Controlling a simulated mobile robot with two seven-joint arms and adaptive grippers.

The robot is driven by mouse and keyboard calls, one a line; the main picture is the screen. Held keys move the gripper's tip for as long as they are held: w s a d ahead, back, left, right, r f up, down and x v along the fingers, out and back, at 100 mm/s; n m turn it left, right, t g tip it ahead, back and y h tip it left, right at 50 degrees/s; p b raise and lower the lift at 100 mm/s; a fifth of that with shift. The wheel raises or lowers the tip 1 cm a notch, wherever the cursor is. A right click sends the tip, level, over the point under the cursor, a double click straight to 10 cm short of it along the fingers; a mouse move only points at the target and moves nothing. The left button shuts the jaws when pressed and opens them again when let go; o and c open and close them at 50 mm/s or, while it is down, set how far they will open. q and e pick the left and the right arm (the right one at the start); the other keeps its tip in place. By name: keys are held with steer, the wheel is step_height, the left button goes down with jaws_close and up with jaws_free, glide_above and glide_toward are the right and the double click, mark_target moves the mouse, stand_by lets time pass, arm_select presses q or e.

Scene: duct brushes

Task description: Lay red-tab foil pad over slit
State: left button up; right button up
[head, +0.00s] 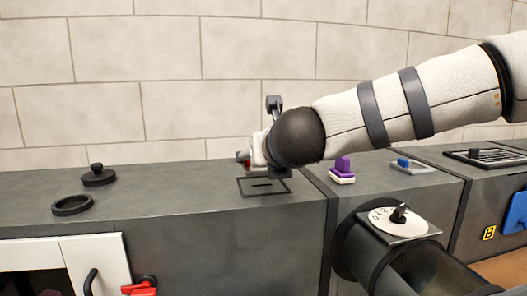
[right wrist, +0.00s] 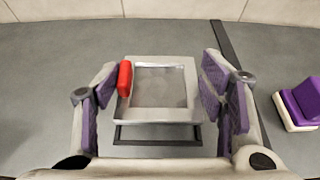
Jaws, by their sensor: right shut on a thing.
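The foil pad (right wrist: 190,105) is a square silvery sheet with a grey middle and a red tab (right wrist: 124,78) on its left side in the right wrist view. My right gripper (right wrist: 160,88) has its purple-lined fingers on either side of the pad and is shut on it. In the head view a bit of red (head: 247,164) shows by my right gripper (head: 252,158), just behind the slit. The slit (head: 262,185) is a short dark line inside a black rectangular outline (head: 240,187) on the grey duct top. In the wrist view the pad hides the slit and much of the outline (right wrist: 157,142).
A purple-handled block (head: 342,166) and a blue-topped one (head: 405,164) sit to the right. A numbered dial (head: 391,222) is on the round duct. A black knobbed lid (head: 97,176) and a ring (head: 72,205) lie left, with clear duct top between.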

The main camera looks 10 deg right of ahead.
mark_target(266, 171)
arm_select(q)
steer(key=shift+s+f+g+b, duration=0.3)
steer(key=shift+s+f+b, duration=0.45)
steer(key=shift+f, duration=0.1)
arm_select(e)
steer(key=shift+f, duration=1.65)
steer(key=o, duration=1)
steer(key=shift+o, duration=0.2)
